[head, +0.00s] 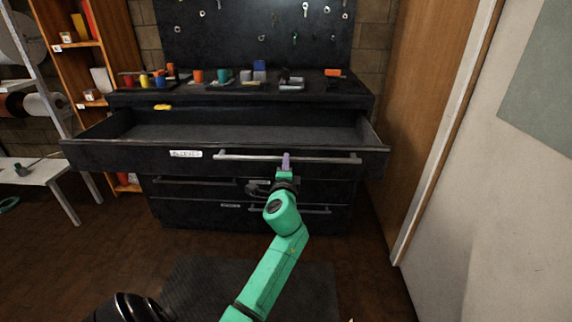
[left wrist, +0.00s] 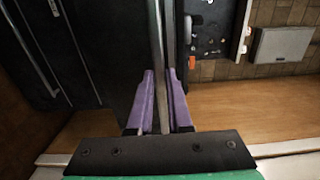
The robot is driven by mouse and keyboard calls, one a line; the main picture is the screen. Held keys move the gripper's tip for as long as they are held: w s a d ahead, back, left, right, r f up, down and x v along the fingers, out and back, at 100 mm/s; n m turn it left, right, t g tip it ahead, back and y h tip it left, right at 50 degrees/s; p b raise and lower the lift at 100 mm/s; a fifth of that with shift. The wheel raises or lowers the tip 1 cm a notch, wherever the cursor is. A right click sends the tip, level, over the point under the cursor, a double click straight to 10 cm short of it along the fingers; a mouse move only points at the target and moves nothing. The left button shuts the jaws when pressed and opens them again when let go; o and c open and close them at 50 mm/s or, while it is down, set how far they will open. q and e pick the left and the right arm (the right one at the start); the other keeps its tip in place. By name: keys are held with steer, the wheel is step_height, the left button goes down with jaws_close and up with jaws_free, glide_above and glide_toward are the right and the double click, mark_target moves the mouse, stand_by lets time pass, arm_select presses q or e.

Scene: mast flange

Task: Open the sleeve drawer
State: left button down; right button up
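The top drawer (head: 120,154) of the black cabinet stands well open, and its inside looks empty. A small white label on its front is too blurred to read for certain. A long silver bar handle (head: 240,157) runs along the front; it also shows in the left wrist view (left wrist: 158,45). My right gripper is not in view.
The lower drawers (head: 195,188) are closed. Cups and small parts stand on the cabinet top (head: 130,99), below a pegboard (head: 240,30). A wooden panel (head: 430,110) stands close to the right of the open drawer; a white bench (head: 45,172) is at left.

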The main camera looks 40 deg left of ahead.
arm_select(q)
steer(key=c, duration=0.8)
jaws_free()
steer(key=shift+c, duration=0.2)
steer(key=v, duration=1.4)
steer(key=shift+s+d+b, duration=0.15)
steer(key=shift+d+b, duration=0.05)
steer(key=shift+b, duration=0.1)
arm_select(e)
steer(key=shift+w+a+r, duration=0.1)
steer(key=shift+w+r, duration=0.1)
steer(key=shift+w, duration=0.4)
